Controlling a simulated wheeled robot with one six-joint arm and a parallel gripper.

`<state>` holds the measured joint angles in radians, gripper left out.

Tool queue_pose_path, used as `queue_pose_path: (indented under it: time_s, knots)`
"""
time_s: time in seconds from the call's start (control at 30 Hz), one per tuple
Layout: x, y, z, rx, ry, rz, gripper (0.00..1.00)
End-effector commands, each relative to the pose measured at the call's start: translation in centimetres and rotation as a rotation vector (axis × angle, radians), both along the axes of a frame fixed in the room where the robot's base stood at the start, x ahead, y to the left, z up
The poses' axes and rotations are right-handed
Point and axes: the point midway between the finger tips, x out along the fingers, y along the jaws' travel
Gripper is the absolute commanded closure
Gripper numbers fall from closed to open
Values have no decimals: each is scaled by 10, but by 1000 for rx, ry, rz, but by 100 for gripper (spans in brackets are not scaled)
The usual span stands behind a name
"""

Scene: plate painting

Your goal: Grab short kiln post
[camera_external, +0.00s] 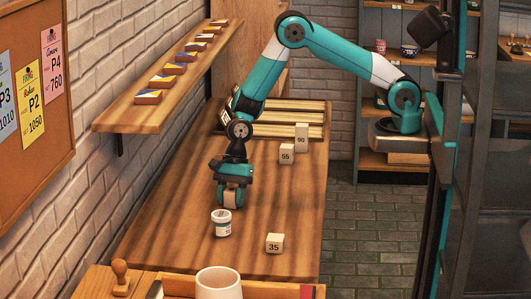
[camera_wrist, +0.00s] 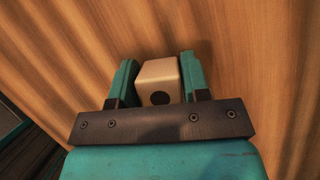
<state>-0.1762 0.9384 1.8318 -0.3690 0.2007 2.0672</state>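My gripper (camera_external: 232,196) points down over the wooden table, left of its middle in the external view. A pale beige block (camera_external: 233,197) is between its fingers. In the wrist view my gripper (camera_wrist: 158,82) has one teal finger on each side of the block (camera_wrist: 159,72), which has a dark round hole in the face toward the camera. The fingers lie very close to the block; whether both press on it is unclear. No number shows on it. Posts marked 35 (camera_external: 275,243), 55 (camera_external: 286,153) and 90 (camera_external: 301,137) stand apart on the table.
A white mug (camera_external: 218,284) and a wooden stamp (camera_external: 121,278) are at the near edge. A slatted rack (camera_external: 280,118) lies at the far end. A wall shelf (camera_external: 165,85) holds small tiles.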

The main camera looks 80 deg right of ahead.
Motion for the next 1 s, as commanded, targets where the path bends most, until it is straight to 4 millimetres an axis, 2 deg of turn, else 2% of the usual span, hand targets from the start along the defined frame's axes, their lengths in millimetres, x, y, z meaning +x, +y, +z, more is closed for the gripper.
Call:
queue_pose_path:
  time_s: [0.03, 0.1, 0.13, 0.4, 0.57, 0.73, 1.0]
  knots:
    - [0, 0, 0, 0, 0, 0, 69]
    - [0, 0, 0, 0, 0, 0, 85]
    - [0, 0, 0, 0, 0, 0, 88]
    - [0, 0, 2, 1, 0, 0, 88]
    - [1, 0, 11, 2, -2, -1, 88]
    - [1, 0, 43, 2, -6, 1, 88]
    - [1, 0, 127, 2, -8, 0, 88]
